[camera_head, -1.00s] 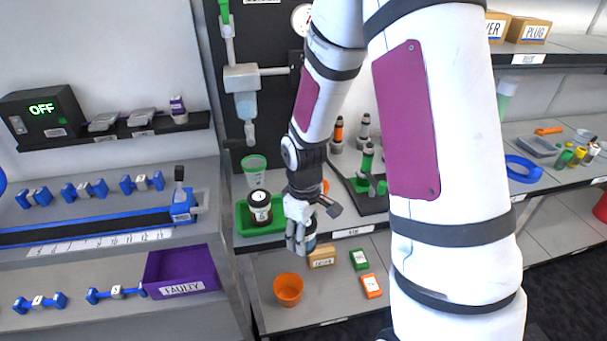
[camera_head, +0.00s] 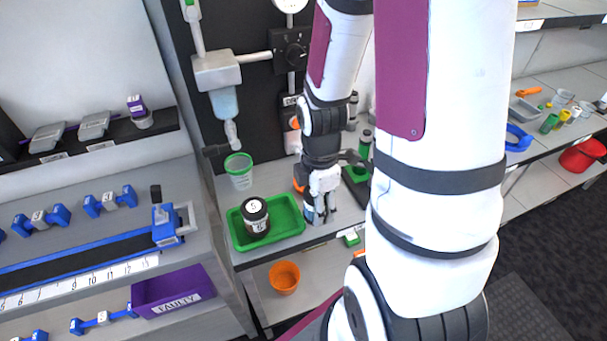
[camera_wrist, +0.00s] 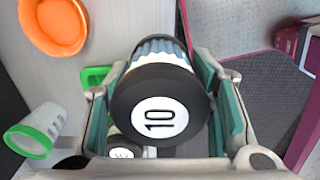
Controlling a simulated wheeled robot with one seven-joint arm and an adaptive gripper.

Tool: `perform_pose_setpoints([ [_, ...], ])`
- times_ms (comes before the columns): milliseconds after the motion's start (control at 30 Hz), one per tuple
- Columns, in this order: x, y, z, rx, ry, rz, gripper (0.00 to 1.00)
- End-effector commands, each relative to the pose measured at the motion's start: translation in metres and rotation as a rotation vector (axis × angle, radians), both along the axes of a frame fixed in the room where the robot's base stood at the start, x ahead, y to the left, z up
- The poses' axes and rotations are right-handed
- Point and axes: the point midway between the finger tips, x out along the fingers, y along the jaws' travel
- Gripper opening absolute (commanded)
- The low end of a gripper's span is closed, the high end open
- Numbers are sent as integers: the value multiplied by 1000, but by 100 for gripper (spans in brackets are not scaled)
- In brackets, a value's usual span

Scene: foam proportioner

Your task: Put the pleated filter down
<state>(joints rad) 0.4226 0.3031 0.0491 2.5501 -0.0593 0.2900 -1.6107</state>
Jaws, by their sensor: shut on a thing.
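The pleated filter (camera_wrist: 160,110) has a black end cap with a white label reading 10 and white-blue pleats behind it. In the wrist view it sits between the two fingers of my gripper (camera_wrist: 165,105), which is shut on it. In the head view my gripper (camera_head: 320,207) is at the shelf's front, just right of the green tray (camera_head: 290,222). There the filter is mostly hidden by the fingers. I cannot tell whether its far end touches the shelf.
An orange cup (camera_head: 285,277) stands on the lower shelf. A purple FAULTY bin (camera_head: 178,292) is at left. Black holders with green parts (camera_head: 358,180) stand right of my gripper.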

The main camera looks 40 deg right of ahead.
Motion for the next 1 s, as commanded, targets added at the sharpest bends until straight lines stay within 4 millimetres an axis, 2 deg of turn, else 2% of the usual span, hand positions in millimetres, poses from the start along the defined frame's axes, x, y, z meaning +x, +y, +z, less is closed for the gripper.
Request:
perform_pose_setpoints([
  [267,18,-11,-3,2,0,-1,15],
  [800,109,-67,-12,1,1,0,15],
  [1000,120,-73,-15,2,1,-1,15],
])
